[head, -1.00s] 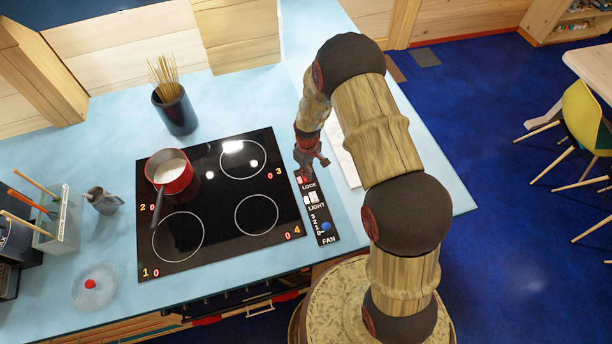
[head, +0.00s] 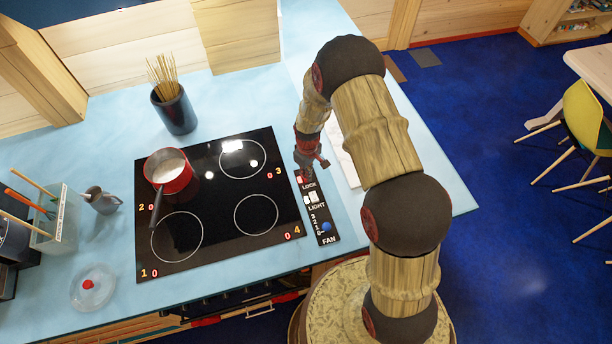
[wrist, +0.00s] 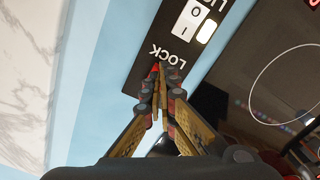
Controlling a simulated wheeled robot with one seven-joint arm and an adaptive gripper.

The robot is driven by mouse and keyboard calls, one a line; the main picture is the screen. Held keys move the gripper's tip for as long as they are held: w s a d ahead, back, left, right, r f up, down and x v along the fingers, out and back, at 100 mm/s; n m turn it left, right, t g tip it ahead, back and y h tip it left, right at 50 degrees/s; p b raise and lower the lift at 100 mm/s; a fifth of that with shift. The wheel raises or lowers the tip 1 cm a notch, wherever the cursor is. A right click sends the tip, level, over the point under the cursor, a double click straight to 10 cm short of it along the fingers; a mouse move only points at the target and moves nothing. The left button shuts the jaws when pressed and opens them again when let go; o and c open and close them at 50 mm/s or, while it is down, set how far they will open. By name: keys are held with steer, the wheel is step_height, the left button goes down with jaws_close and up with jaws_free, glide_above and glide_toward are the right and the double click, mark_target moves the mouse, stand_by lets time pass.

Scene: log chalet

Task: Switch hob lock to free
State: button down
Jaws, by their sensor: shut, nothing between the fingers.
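The hob lock is on the black control strip (head: 325,237) at the hob's right edge, marked by the LOCK label (head: 308,186), which also shows in the wrist view (wrist: 169,55). A small red part shows at my fingertips beside that label; my fingers hide most of the lock, so its position cannot be told. My gripper (head: 308,173) is shut and empty, pointing down at the lock end of the strip. In the wrist view its fingertips (wrist: 160,72) meet right by the label. I cannot tell whether they touch the switch.
The light switch (head: 311,198) and blue fan knob (head: 325,227) sit farther along the strip. A red pot (head: 170,178) with white contents stands on the black hob (head: 222,160). A marble board (head: 349,165) lies right of my gripper. A dark utensil pot (head: 175,112) stands behind.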

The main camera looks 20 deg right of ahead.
steer(key=shift+f+b, duration=0.3)
steer(key=shift+f, duration=0.1)
steer(key=shift+r+p, duration=1.7)
steer(key=shift+r, duration=1.85)
